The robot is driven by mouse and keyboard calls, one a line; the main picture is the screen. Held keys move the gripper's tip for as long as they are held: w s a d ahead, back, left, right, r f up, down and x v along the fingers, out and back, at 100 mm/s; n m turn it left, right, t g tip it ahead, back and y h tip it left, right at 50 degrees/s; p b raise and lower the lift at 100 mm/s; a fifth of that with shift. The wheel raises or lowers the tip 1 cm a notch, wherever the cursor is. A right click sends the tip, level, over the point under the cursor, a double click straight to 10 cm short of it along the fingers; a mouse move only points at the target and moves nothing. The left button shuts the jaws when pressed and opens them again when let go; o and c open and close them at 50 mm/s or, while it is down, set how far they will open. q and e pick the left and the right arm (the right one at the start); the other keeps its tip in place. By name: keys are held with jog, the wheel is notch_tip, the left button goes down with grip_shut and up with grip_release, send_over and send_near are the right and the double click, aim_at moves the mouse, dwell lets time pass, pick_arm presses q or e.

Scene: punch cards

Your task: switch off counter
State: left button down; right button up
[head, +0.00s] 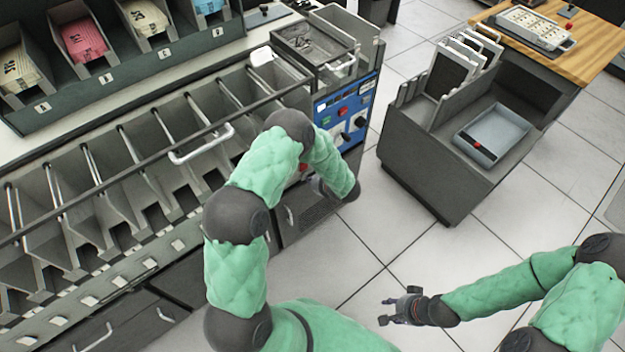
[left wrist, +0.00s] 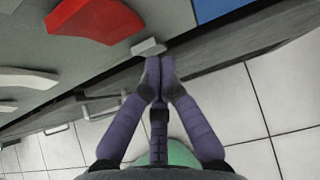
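The blue control panel (head: 346,112) on the end of the sorting machine carries dials, black knobs, a red button and a green button. My left arm reaches across in front of it and hides its lower left part. My left gripper (head: 322,188) is low beside the panel, mostly hidden by the arm. In the left wrist view my left gripper (left wrist: 160,68) has its purple fingers together, with nothing seen between them. The tips are at a small light grey tab (left wrist: 148,47); I cannot tell if they touch. A red curved piece (left wrist: 95,18) lies beyond. My right gripper (head: 390,308) is open and empty above the floor.
The sorting machine's row of grey pockets (head: 120,175) runs along the left. A grey cart (head: 440,165) with a tray (head: 492,132) stands to the right, near a wooden table (head: 590,50). Tiled floor between them is clear.

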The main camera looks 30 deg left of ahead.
pick_arm(q)
jog(key=shift+w+a+r+h+p, duration=0.15)
jog(key=shift+a+r+h+p, duration=0.15)
jog(key=shift+h, duration=0.3)
pick_arm(e)
jog(key=shift+r, duration=0.65)
pick_arm(q)
jog(key=shift+f, duration=0.1)
jog(key=shift+r+p, duration=0.45)
jog(key=shift+r, duration=0.35)
pick_arm(e)
jog(key=shift+r, duration=0.45)
pick_arm(q)
jog(key=shift+d, duration=0.1)
